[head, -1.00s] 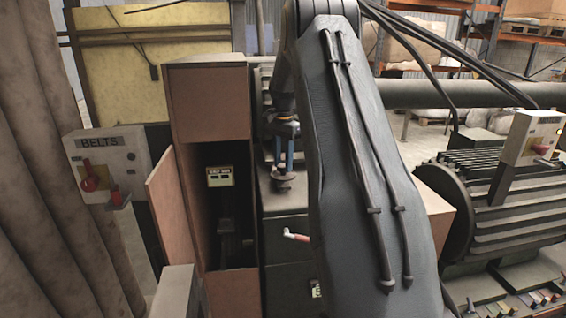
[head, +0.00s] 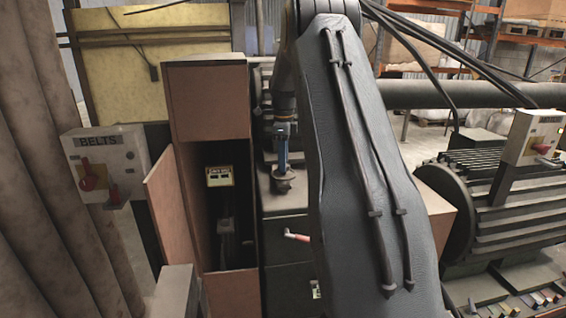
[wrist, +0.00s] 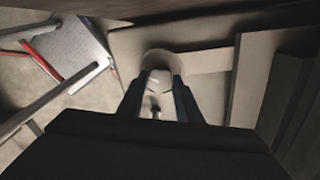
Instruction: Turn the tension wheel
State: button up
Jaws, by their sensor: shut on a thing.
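The tension wheel (head: 284,185) is a small dark round wheel on top of a dark grey machine housing, left of my arm in the head view. My gripper (head: 283,165) points down at it with blue fingers. In the wrist view, the two fingers of my gripper (wrist: 158,82) stand on either side of the pale hub of the wheel (wrist: 160,79). The gripper is shut on this hub. The fingers partly hide the wheel, and my arm covers much of the housing in the head view.
A tall brown cabinet (head: 208,105) with an open door (head: 168,215) stands left of the wheel. A red-handled lever (head: 298,237) sticks out below it. A BELTS switch box (head: 104,165) is at the left. A ribbed drum (head: 500,205) is at the right.

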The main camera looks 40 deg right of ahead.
jog(key=m, duration=0.6)
jog(key=shift+b, duration=0.3)
jog(key=m, duration=0.6)
jog(key=shift+m+b, duration=0.3)
jog(key=o, duration=1)
jog(key=shift+o, duration=0.2)
jog(key=shift+r, duration=0.15)
notch_tip(320, 180, up, 8)
jog(key=shift+f+b, duration=0.2)
jog(key=shift+b, duration=0.65)
